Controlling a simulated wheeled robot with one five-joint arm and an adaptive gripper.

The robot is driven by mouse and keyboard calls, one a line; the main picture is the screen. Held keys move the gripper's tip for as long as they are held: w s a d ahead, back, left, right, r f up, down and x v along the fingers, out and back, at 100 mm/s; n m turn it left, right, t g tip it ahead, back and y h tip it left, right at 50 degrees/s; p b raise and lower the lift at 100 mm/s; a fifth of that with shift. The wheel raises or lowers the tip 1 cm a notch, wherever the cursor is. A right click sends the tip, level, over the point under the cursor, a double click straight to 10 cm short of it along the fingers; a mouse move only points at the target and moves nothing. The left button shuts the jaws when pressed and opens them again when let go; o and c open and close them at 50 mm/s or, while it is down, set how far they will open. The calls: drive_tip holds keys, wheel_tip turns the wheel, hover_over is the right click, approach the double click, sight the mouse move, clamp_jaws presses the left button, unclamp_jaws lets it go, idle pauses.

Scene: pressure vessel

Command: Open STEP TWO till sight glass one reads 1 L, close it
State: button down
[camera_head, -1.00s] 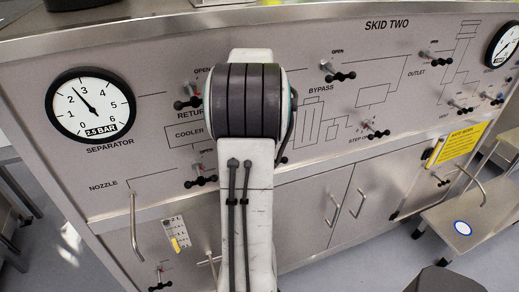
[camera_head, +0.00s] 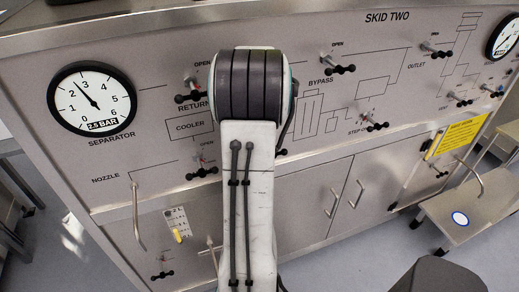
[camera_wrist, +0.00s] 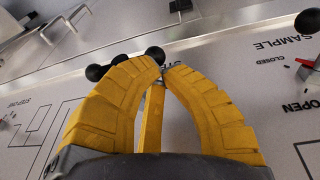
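My gripper (camera_wrist: 164,68) has yellow fingers that curve in, tips nearly together, at a black-knobbed valve handle (camera_wrist: 120,60) in the wrist view.
The STEP ONE valve (camera_head: 374,122) is on the panel right of my arm. The separator gauge (camera_head: 92,98) reads about 2.5 bar. Other black-handled valves dot the panel. A SAMPLE label (camera_wrist: 284,35) shows in the wrist view. A low metal step (camera_head: 470,215) stands at right.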

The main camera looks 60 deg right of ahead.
drive_tip(key=shift+w+a+f+b, duration=0.15)
drive_tip(key=shift+f+b, duration=0.4)
drive_tip(key=shift+b, duration=1.2)
drive_tip(key=f+b, duration=0.1)
drive_tip(key=b, duration=0.2)
drive_tip(key=shift+w+a, duration=0.1)
drive_tip(key=shift+a, duration=0.05)
drive_tip(key=shift+f+b, duration=0.2)
drive_tip(key=shift+b, duration=0.5)
drive_tip(key=v, duration=1.2)
drive_tip(key=shift+r, duration=0.1)
